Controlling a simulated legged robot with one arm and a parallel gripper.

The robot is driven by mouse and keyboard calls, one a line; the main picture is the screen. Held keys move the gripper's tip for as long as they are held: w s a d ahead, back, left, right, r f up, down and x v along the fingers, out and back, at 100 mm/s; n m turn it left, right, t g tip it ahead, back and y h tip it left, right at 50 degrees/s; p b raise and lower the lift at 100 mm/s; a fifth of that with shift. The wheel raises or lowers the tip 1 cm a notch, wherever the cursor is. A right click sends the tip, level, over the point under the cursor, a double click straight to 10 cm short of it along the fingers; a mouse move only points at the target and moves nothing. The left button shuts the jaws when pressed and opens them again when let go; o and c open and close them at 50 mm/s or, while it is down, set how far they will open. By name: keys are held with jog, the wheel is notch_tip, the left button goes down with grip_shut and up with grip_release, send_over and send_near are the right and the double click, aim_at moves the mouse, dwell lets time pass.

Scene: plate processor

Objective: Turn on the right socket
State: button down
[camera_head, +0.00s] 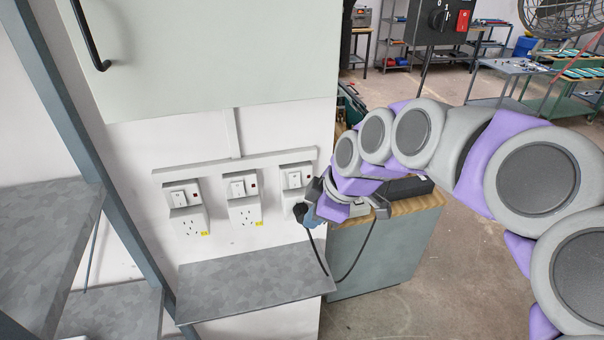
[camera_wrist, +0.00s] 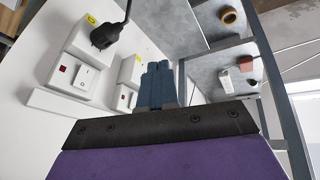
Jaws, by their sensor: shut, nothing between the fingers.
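The right socket (camera_head: 294,174) is the last of a row of white switched sockets on the wall. A black plug (camera_head: 300,210) sits in it, and its cable hangs down. In the wrist view the right socket's white rocker switch (camera_wrist: 87,78) shows with a small red square beside it; the plug (camera_wrist: 105,35) is near the top. I cannot tell the rocker's position. My gripper (camera_head: 311,217) is close beside the plug, in front of the socket's lower part, partly hiding it. In the wrist view its blue-grey fingers (camera_wrist: 158,80) are together and empty, to the right of the rocker.
The middle socket (camera_head: 243,200) and left socket (camera_head: 187,208) are to the left. A grey shelf (camera_head: 250,285) juts out below the sockets. A wood-topped cabinet (camera_head: 375,260) stands to the right, under my arm. A metal rack (camera_head: 45,240) is at the far left.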

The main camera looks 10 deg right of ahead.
jog(key=w+d+r+n+t+p, duration=0.2)
jog(key=w+d+r+n, duration=0.1)
jog(key=w, duration=0.4)
jog(key=shift+d+r+y, duration=0.3)
jog(key=shift+d+r, duration=0.25)
jog(key=shift+d, duration=0.3)
jog(key=shift+w+a+f, duration=0.1)
